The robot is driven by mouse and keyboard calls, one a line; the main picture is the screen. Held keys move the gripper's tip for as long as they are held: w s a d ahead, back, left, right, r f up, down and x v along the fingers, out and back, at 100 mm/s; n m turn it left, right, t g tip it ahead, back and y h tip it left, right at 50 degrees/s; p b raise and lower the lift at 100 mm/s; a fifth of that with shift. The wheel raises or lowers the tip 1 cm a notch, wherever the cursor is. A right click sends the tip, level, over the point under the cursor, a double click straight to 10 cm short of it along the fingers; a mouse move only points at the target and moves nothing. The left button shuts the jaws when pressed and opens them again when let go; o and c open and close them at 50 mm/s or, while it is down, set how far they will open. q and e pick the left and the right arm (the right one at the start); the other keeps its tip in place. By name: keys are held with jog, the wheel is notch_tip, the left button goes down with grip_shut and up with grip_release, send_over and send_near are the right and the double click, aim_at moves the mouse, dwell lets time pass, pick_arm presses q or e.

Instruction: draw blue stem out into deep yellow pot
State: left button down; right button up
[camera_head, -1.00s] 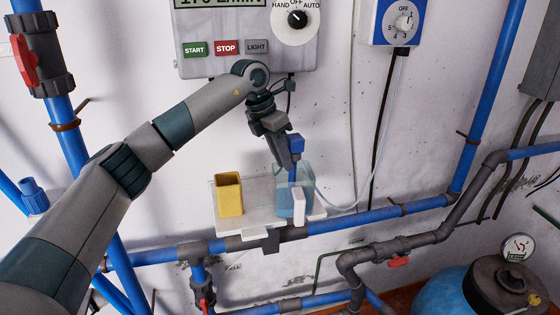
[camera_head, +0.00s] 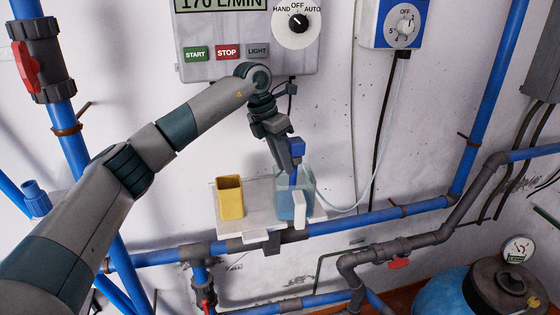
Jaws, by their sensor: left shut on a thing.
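The blue stem (camera_head: 297,147) shows its blue block-like top at my left gripper (camera_head: 296,160). My left gripper is shut on it, and the stem reaches down into a clear container (camera_head: 308,185) with bluish contents. How deep its lower end sits is hard to tell. The deep yellow pot (camera_head: 230,198) stands upright to the left of the container, open at the top. My right gripper is not in view.
Both vessels stand on a small white shelf (camera_head: 255,223) above a blue pipe (camera_head: 345,223). A control box (camera_head: 240,65) hangs above. A pale tube (camera_head: 383,150) runs from the blue dosing unit (camera_head: 395,22) down toward the container.

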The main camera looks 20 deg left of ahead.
aim_at(294, 142)
pick_arm(q)
jog(key=shift+t+h, duration=0.3)
jog(key=shift+t, duration=0.3)
jog(key=r, duration=0.2)
jog(key=w+r, duration=0.1)
jog(key=r, duration=0.1)
jog(key=d+r, duration=0.1)
jog(key=r, duration=0.2)
jog(key=shift+w+d, duration=0.1)
jog(key=shift+w, duration=0.2)
jog(key=c, duration=1.6)
grip_release()
jog(key=shift+s+r, duration=0.1)
jog(key=shift+o, duration=0.2)
jog(key=shift+s+d, duration=0.25)
jog(key=shift+d, duration=0.55)
jog(key=shift+w+a+f, duration=0.1)
jog(key=shift+a+f, duration=0.1)
jog(key=shift+f, duration=0.1)
jog(key=shift+w+a+f, duration=0.15)
jog(key=shift+a+f, duration=0.05)
jog(key=shift+a, duration=0.05)
jog(key=shift+d+r, duration=0.1)
jog(key=shift+a, duration=0.25)
